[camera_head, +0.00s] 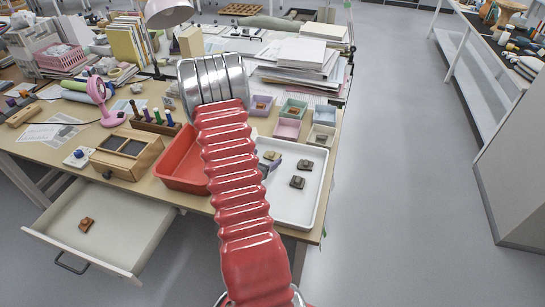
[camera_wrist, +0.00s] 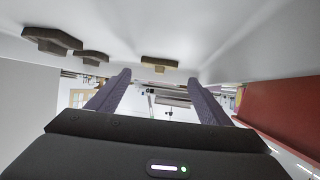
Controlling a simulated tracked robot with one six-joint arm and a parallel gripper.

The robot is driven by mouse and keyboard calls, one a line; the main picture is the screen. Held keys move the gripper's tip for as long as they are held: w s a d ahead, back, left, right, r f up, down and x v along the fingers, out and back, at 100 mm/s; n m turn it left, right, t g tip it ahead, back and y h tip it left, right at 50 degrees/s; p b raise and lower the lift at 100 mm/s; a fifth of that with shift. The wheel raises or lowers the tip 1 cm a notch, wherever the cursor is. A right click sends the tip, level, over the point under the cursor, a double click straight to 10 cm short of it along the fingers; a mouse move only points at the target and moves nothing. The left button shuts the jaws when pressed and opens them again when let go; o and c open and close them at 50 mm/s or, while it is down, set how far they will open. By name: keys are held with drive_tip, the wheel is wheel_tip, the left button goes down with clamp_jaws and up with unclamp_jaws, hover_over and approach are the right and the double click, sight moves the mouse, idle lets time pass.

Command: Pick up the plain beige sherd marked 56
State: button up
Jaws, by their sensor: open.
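Three sherds lie in the white tray (camera_head: 312,210) on the right of the table: one at the back (camera_head: 272,156), one at the right (camera_head: 305,164) and one nearer the front (camera_head: 297,182). No number is legible, so I cannot tell which is 56. In the wrist view the tray floor is at the top, with two darker sherds (camera_wrist: 52,40) (camera_wrist: 90,56) at the left and a tan-brown sherd (camera_wrist: 160,64) in the middle. My gripper (camera_wrist: 158,77) is open and empty, its fingertips just short of that middle sherd. In the head view my arm mostly hides the gripper.
A red bin (camera_head: 178,165) stands left of the tray. Small coloured boxes (camera_head: 292,108) with sherds sit behind it, and paper stacks (camera_head: 300,58) farther back. An open drawer (camera_head: 105,225) at front left holds a sherd (camera_head: 86,224). The tray's front is bare.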

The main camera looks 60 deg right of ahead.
sight(271, 155)
drive_tip(key=x, duration=0.5)
drive_tip(key=shift+s+a, duration=0.1)
drive_tip(key=shift+c, duration=0.2)
drive_tip(key=c, duration=1.1)
wheel_tip(271, 155, up, 10)
idle(0.6)
idle(0.5)
